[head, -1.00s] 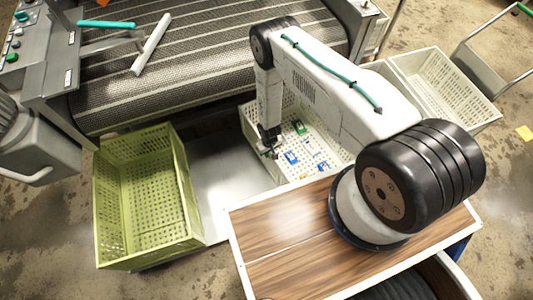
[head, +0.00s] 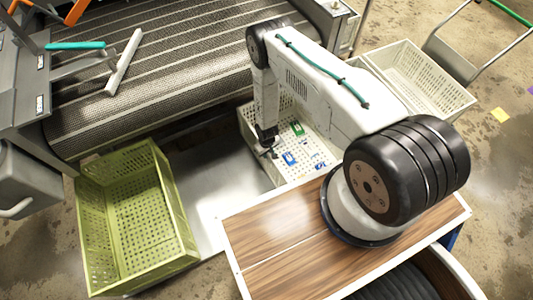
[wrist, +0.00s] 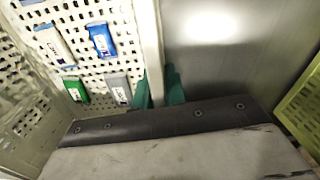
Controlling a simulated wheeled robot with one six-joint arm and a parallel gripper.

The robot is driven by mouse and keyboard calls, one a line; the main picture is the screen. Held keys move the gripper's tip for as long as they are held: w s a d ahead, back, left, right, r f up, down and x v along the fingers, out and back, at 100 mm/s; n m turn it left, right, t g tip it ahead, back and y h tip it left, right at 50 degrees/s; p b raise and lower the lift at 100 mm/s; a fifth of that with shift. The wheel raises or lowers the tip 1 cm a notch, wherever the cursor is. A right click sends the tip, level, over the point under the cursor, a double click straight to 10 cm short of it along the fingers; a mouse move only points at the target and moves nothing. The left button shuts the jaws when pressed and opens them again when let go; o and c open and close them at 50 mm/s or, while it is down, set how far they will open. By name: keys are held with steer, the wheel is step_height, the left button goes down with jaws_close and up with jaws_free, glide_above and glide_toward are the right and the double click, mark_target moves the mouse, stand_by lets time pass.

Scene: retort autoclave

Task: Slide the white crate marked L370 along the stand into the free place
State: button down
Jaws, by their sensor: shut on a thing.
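A white perforated crate (head: 250,126) stands on the grey metal stand (head: 222,185), with blue, green and white packs lying in it. No L370 marking can be read. My gripper (head: 267,146) is at this crate's left wall. In the wrist view its teal fingers (wrist: 158,88) are one on each side of the white wall (wrist: 150,35), shut on it. The crate's right part is hidden behind my arm. Bare stand shows between this crate and a green crate (head: 172,192) to the left.
Another white crate (head: 448,98) is at the right, beyond my arm, and looks empty. A conveyor belt (head: 190,70) runs behind the stand. A trolley with a green handle (head: 510,12) is at the far right. The bare stand between the green crate and the held crate is clear.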

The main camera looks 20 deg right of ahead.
steer(key=shift+w, duration=1.1)
steer(key=c, duration=1.4)
jaws_free()
steer(key=shift+a, duration=0.15)
steer(key=shift+o, duration=0.2)
step_height(320, 180, up, 7)
steer(key=shift+f, duration=0.1)
steer(key=shift+r, duration=0.5)
